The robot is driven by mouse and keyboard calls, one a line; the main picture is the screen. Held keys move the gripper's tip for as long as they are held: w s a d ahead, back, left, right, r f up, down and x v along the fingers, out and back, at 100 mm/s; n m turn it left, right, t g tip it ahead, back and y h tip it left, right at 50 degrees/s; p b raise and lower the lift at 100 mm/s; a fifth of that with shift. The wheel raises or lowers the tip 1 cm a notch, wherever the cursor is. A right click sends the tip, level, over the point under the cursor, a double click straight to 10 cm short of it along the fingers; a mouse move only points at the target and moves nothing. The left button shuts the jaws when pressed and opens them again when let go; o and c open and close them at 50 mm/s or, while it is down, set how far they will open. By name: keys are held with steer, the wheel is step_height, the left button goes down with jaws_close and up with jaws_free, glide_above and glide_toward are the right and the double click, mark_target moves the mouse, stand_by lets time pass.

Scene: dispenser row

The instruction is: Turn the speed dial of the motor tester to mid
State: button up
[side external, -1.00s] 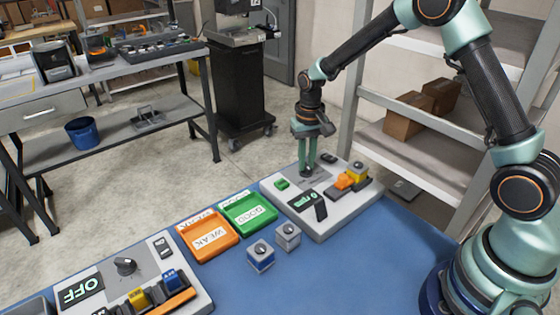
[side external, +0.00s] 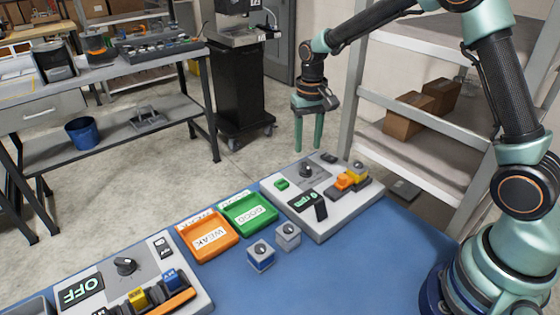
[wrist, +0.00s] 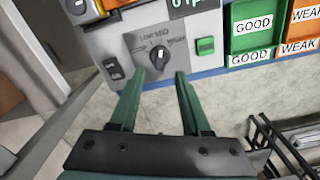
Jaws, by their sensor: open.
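The grey panel (side external: 340,205) with a LOW, MID, HIGH dial stands at the right end of the blue table. Its black speed dial (side external: 306,170) sits near the back edge, and it also shows in the wrist view (wrist: 159,57). The dial's mark seems to point up towards MID in the wrist view, but it is small and blurred. My gripper (side external: 309,148) is open and empty above the dial, apart from it. In the wrist view its two green fingertips (wrist: 158,77) lie either side of and below the dial.
A green button (wrist: 205,45) and a black switch (wrist: 114,68) flank the dial. Green (side external: 230,222) and orange (side external: 188,247) trays lie left of the panel, with two small grey-and-blue blocks before them. Another panel (side external: 205,302) reads OFF. A grey shelf upright (side external: 352,110) stands right of my gripper.

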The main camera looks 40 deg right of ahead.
mark_target(307, 166)
step_height(307, 166, up, 6)
stand_by(0.5)
steer(key=s+r+n+t, duration=0.2)
steer(key=s+r, duration=0.2)
steer(key=s, duration=0.4)
steer(key=s+a+r+n+t, duration=0.1)
steer(key=s+r+n+t, duration=0.1)
steer(key=s, duration=0.7)
steer(key=shift+s+a+r+t, duration=0.2)
steer(key=shift+a+r+t, duration=0.05)
steer(key=shift+r+t, duration=0.65)
steer(key=shift+r, duration=0.1)
